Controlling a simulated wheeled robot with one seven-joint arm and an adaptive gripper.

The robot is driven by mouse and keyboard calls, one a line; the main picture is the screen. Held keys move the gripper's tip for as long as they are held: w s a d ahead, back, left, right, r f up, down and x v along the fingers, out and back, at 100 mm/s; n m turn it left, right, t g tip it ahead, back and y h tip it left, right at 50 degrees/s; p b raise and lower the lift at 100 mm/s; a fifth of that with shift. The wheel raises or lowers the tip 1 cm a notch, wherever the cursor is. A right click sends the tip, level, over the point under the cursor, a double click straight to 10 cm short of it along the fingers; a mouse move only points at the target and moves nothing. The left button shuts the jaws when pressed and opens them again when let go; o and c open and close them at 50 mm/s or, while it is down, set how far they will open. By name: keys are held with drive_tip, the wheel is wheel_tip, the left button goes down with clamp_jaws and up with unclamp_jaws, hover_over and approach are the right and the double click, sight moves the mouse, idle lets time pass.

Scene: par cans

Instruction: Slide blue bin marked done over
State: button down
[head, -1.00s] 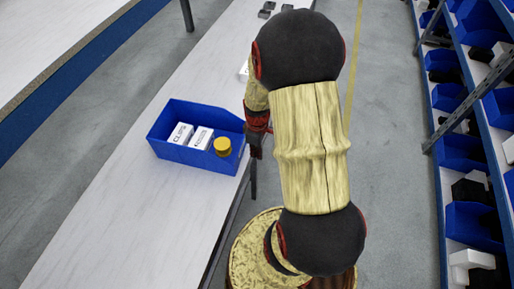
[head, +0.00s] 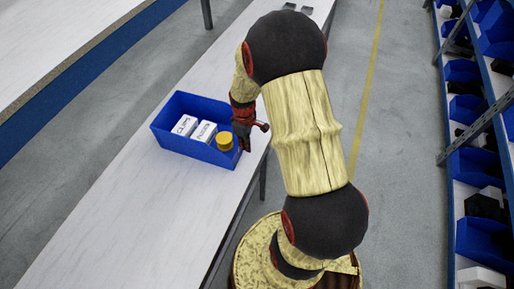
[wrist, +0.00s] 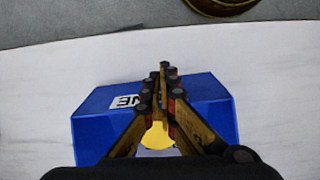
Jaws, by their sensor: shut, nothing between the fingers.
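A blue bin (head: 177,144) stands on the white table. It holds two white boxes, one marked CLIPS (head: 185,125) and one with small lettering (head: 204,132), and a yellow round item (head: 224,141). My gripper (head: 243,143) is at the bin's right end, beside its near right corner; I cannot tell whether it touches. In the wrist view my gripper (wrist: 162,72) is shut and empty, with its fingers over the bin (wrist: 95,128). A white label (wrist: 125,101) ending in "NE" shows upside down on the bin, partly hidden by the fingers.
The white table (head: 110,220) is clear in front of the bin. Small grey items (head: 306,8) lie at its far end. Another table (head: 60,60) stands at the left. Shelving with blue bins (head: 465,72) stands at the right.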

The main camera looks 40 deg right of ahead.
sight(219, 137)
drive_tip(key=w+a, duration=0.1)
drive_tip(key=w, duration=0.3)
drive_tip(key=w+a+p, duration=0.1)
drive_tip(key=w+a, duration=0.1)
drive_tip(key=w, duration=0.2)
drive_tip(key=w+a+p, duration=0.1)
drive_tip(key=w, duration=0.3)
drive_tip(key=shift+a, duration=0.15)
